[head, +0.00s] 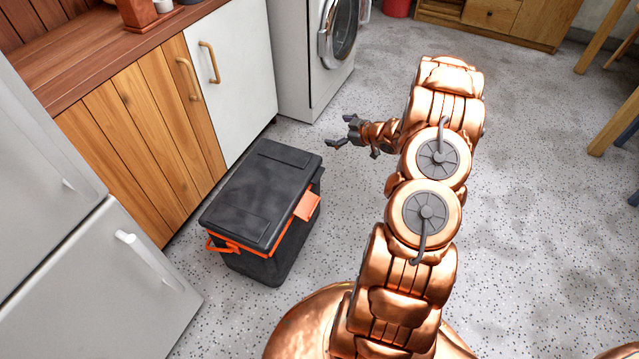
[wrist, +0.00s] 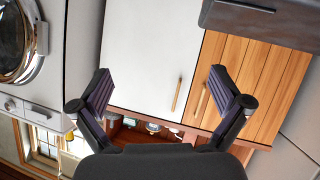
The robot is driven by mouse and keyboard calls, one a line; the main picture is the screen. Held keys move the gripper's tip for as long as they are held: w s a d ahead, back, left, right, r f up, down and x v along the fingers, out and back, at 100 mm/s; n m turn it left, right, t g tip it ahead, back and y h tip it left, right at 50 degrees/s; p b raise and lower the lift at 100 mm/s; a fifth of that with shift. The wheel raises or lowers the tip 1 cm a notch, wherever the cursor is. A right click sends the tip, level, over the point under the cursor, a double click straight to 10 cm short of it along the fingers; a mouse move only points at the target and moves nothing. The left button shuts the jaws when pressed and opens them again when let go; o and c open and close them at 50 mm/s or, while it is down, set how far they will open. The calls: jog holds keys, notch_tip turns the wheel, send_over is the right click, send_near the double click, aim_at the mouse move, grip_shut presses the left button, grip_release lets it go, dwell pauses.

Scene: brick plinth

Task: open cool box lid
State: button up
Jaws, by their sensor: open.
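The cool box (head: 266,215) is dark grey with orange trim and stands on the floor in the head view. Its lid (head: 262,190) is shut and lies flat on top. An orange latch (head: 308,205) sits on its right side, and an orange handle (head: 222,245) at its near left end. My gripper (head: 339,133) is open and empty, above the floor to the upper right of the box and apart from it. In the wrist view my gripper (wrist: 160,85) has its two fingers wide apart, and part of the cool box (wrist: 262,18) shows at the top right.
A wooden and white cabinet (head: 232,75) stands behind and left of the box, with a washing machine (head: 318,55) further back. A grey fridge (head: 100,285) is at the lower left. A table leg (head: 615,125) shows at the right. Speckled floor (head: 540,210) is clear right of my arm.

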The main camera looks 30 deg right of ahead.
jog(key=s+a+f+t+y+b, duration=0.1)
jog(key=s+a+f+y+b, duration=0.25)
jog(key=f, duration=0.55)
jog(key=t+y+b, duration=0.2)
jog(key=y+b, duration=0.1)
jog(key=b, duration=0.1)
send_near(315, 173)
jog(key=shift+w+a+f, duration=0.2)
jog(key=shift+w+a, duration=0.25)
jog(key=shift+w, duration=0.35)
jog(key=shift+b+x, duration=1.05)
jog(key=shift+x, duration=2.35)
jog(key=shift+c, duration=0.2)
jog(key=c, duration=1.5)
